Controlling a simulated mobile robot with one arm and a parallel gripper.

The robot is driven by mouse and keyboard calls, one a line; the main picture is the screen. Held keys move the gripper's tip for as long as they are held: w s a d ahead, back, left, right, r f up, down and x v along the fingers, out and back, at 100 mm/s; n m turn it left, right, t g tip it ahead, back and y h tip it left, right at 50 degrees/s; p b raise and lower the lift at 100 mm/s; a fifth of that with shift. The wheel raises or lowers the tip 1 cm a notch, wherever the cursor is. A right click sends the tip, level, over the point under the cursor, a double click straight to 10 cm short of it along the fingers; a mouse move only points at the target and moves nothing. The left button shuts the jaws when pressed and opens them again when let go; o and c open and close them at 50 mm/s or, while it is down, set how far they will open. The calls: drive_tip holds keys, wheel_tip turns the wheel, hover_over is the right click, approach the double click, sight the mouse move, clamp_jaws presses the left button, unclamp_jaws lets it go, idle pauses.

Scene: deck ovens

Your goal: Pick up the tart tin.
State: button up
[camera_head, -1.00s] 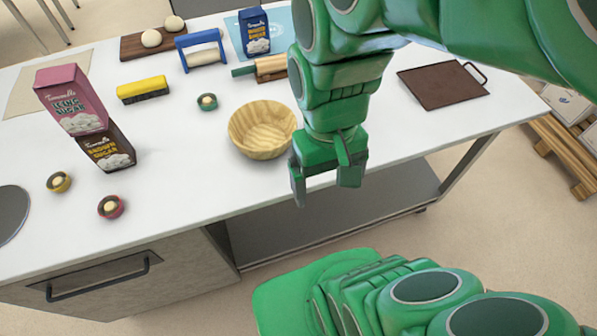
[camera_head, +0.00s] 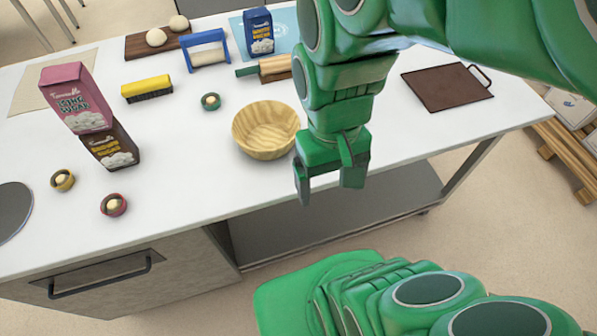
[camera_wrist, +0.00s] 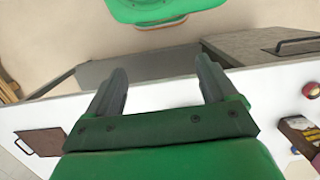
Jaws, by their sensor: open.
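Three small round tins, each with a pale filling, stand on the white table: a pink one (camera_head: 114,210), a yellow one (camera_head: 62,186) and a green one (camera_head: 210,107). I cannot tell which is the tart tin. The pink and yellow ones are at the front left; the green one is further back, left of the wooden bowl. The pink one also shows at the right edge of the wrist view (camera_wrist: 311,90). My gripper (camera_head: 328,188) is open and empty by the table's front edge, well to the right of all three. Its two fingers show apart in the wrist view (camera_wrist: 160,75).
A wooden bowl (camera_head: 266,145) stands just left of my gripper. A pink carton (camera_head: 78,98) and a brown carton (camera_head: 115,152) stand behind the front tins. A yellow brush (camera_head: 147,92) lies further back. The table front between pink tin and bowl is clear.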

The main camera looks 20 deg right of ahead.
drive_tip(key=w+a+m, duration=0.1)
drive_tip(key=w+a, duration=0.6)
drive_tip(key=w, duration=0.4)
drive_tip(key=m+t, duration=0.2)
hover_over(116, 207)
wheel_tip(116, 207, down, 11)
drive_tip(key=shift+s+d+f, duration=0.1)
drive_tip(key=shift+d+f, duration=0.05)
drive_tip(key=shift+f, duration=0.35)
drive_tip(key=shift+s+d+f, duration=0.1)
drive_tip(key=shift+f, duration=0.35)
drive_tip(key=shift+w+a+f, duration=0.1)
drive_tip(key=shift+f, duration=1.2)
drive_tip(key=shift+w+a+f, duration=0.1)
drive_tip(key=shift+f, duration=1.2)
